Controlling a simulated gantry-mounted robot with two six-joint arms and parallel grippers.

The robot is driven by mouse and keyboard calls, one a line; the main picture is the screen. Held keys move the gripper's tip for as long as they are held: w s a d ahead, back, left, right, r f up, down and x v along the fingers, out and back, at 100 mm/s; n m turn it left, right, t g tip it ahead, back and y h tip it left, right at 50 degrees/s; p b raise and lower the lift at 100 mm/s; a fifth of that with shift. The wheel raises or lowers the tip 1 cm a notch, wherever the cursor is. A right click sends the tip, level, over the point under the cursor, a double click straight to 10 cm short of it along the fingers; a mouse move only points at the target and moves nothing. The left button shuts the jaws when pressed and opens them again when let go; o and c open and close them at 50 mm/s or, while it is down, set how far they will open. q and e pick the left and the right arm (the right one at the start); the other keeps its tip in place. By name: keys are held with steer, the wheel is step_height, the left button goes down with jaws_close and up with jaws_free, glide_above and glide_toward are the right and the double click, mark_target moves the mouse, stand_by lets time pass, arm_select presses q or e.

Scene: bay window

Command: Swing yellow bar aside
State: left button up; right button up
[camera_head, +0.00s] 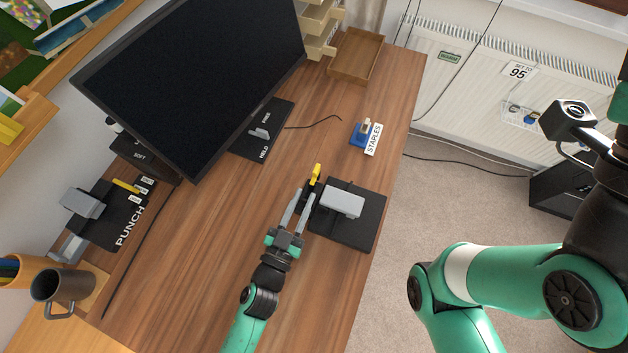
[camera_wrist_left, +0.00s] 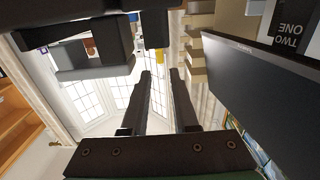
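A yellow bar (camera_head: 316,173) stands at the left edge of a black device with a grey block (camera_head: 343,201) and a black base plate (camera_head: 362,236), near the desk's right edge. My left gripper (camera_head: 304,197) is open, its two grey fingers pointing toward the yellow bar, just short of it. In the left wrist view, the open fingers (camera_wrist_left: 160,76) show with a gap between them, and the yellow bar (camera_wrist_left: 158,56) appears small beyond the tips, below dark device parts. Nothing is held. My right arm fills the right side of the head view; its gripper does not show.
A monitor (camera_head: 195,75) stands at the back left. A punch (camera_head: 112,216) with another yellow piece (camera_head: 125,186) sits at the left. A blue stapler item (camera_head: 361,133), a wooden tray (camera_head: 355,55) and a mug (camera_head: 62,287) are also present.

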mark_target(314, 175)
arm_select(q)
steer(key=shift+p+x, duration=0.65)
steer(key=shift+x, duration=0.3)
steer(key=x, duration=0.5)
steer(key=shift+w+d+b, duration=0.1)
steer(key=shift+w+b, duration=0.25)
steer(key=shift+b, duration=0.05)
jaws_close()
